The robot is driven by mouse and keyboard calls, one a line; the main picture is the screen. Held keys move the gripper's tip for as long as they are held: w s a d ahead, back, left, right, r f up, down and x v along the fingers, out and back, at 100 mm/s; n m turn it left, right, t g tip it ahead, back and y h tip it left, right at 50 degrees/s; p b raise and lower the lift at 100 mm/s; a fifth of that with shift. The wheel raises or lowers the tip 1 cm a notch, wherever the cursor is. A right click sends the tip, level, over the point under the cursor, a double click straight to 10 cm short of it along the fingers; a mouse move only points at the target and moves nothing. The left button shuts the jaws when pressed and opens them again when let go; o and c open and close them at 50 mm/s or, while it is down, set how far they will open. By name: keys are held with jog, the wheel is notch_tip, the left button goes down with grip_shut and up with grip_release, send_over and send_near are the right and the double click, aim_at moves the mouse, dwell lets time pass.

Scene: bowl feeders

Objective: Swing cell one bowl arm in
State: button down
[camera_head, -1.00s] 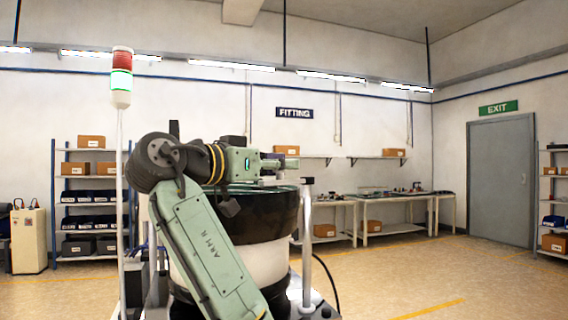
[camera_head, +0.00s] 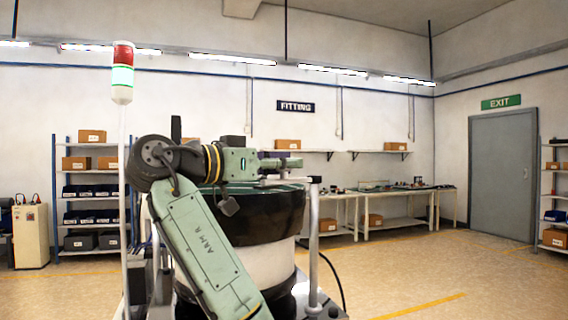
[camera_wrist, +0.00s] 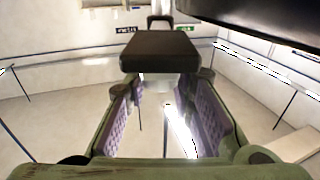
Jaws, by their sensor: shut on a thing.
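The cell's black bowl (camera_head: 262,218) stands behind my arm in the head view, on a pale drum. A silver post (camera_head: 314,245) stands at the bowl's right. A thin bar (camera_head: 292,181) runs left from its top, over the bowl's rim. My gripper (camera_head: 291,162) is just above this bar at the rim. In the wrist view, a dark block (camera_wrist: 160,46) with a small loop lies between the fingertips of my gripper (camera_wrist: 162,86), which is shut on it. Whether the block belongs to the bar cannot be told. My arm hides the bowl's left part.
A signal tower (camera_head: 122,75) with red and green sections rises left of my arm. A shelf with boxes (camera_head: 91,163) and work tables (camera_head: 405,191) stand along the far wall. The floor at the right is clear. A dark form (camera_wrist: 275,22) fills the wrist view's upper right.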

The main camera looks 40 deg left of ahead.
jog(key=c, duration=1.3)
grip_release()
jog(key=shift+c, duration=0.2)
jog(key=s+a, duration=0.2)
jog(key=s, duration=0.9)
jog(key=shift+s, duration=0.4)
jog(key=shift+a, duration=0.1)
jog(key=shift+c, duration=0.3)
